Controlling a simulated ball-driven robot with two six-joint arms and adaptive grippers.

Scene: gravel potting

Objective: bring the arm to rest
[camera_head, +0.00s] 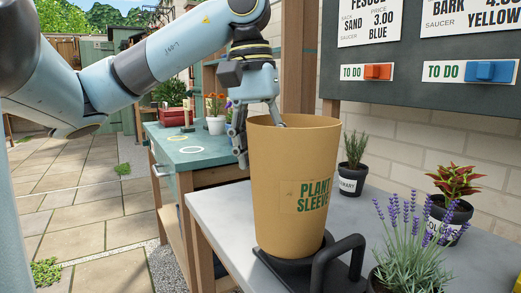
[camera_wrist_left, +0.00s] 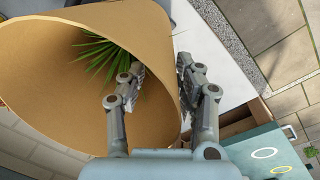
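My left gripper (camera_head: 258,133) reaches down to the rim of the tan plant sleeve (camera_head: 293,185). Its fingers straddle the sleeve's wall, one inside and one outside. In the left wrist view the gripper (camera_wrist_left: 160,72) has its fingers spread, with space between the inner finger and the wall; it looks open. The sleeve (camera_wrist_left: 60,75) holds a spiky green plant (camera_wrist_left: 105,48), seen only in the wrist view. The sleeve stands upright on a black base with a handle (camera_head: 340,262) on the grey table. My right gripper is not in view.
Lavender (camera_head: 408,245), a red-leaved plant (camera_head: 452,190) and a rosemary pot (camera_head: 353,180) stand right of the sleeve. The green bench (camera_head: 212,160) at left has two rings on it. An order board (camera_head: 425,85) hangs behind. Paving at left is open.

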